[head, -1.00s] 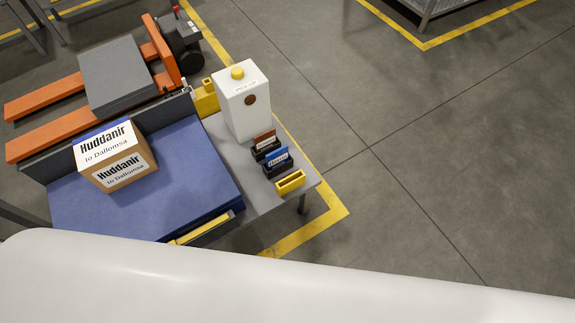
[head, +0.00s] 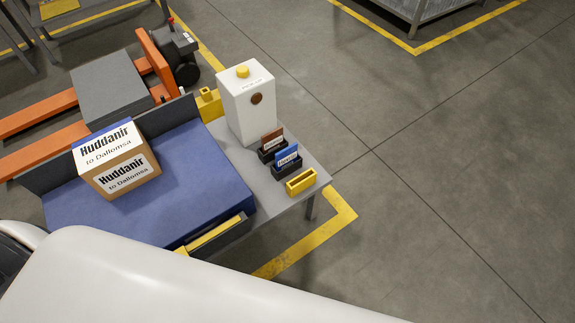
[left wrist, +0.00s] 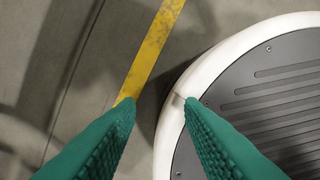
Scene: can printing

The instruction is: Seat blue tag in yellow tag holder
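The blue tag (head: 286,154) stands upright in a dark holder (head: 287,171) on the grey side table. The yellow tag holder (head: 301,181) sits in front of it near the table's corner, its slot empty. My left gripper (left wrist: 155,101) shows in the left wrist view with its two green fingers apart and nothing between them. It is over the floor beside my round base, away from the tags. Neither gripper shows in the head view, where a white part of me fills the bottom.
A brown tag (head: 272,137) stands in another dark holder behind the blue one. A white box with a yellow button (head: 249,104) stands at the back of the grey table (head: 264,205). A labelled carton (head: 117,160) rests on the blue surface (head: 200,180) at left. The floor at right is clear.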

